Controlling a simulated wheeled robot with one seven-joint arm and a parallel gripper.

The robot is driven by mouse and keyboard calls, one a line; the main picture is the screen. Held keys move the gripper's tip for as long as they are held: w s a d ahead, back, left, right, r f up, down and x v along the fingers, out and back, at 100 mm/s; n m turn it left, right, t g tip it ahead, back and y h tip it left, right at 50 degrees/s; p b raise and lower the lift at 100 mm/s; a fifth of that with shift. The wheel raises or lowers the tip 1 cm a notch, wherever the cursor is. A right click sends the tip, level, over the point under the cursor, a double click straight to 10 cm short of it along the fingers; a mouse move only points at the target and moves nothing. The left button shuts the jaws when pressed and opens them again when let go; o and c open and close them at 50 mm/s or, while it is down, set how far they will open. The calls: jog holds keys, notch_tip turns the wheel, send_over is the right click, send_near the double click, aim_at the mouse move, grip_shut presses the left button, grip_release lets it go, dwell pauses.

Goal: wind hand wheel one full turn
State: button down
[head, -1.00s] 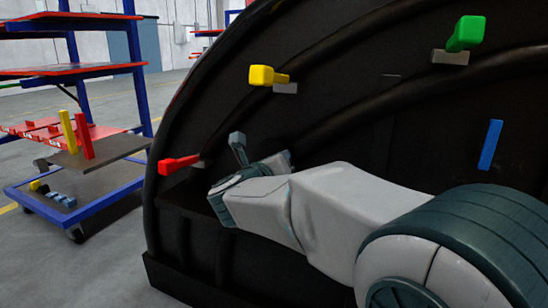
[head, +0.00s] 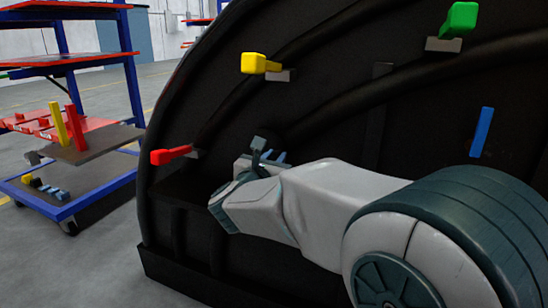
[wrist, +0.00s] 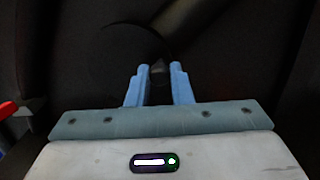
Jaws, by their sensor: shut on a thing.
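The hand wheel (wrist: 118,50) shows in the wrist view as a dark round disc on the black nosecone shell, hard to make out against it. My gripper (wrist: 158,72) has its two blue fingers upright at the disc's lower right edge, with a narrow dark piece between them. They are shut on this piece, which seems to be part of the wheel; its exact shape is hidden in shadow. In the head view my gripper (head: 274,157) is low against the shell, and my arm and wrist hide most of the wheel.
The black nosecone shell (head: 330,100) carries a red lever (head: 171,154), a yellow lever (head: 258,64), a green lever (head: 460,19) and a blue bar (head: 482,132). A blue-framed cart (head: 75,200) stands at the left. Floor is clear between cart and shell.

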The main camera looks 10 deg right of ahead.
jog(key=shift+f, duration=0.1)
jog(key=c, duration=1.3)
grip_release()
jog(key=p+v, duration=0.3)
jog(key=v, duration=1)
jog(key=shift+s+a, duration=0.25)
jog(key=shift+s, duration=0.05)
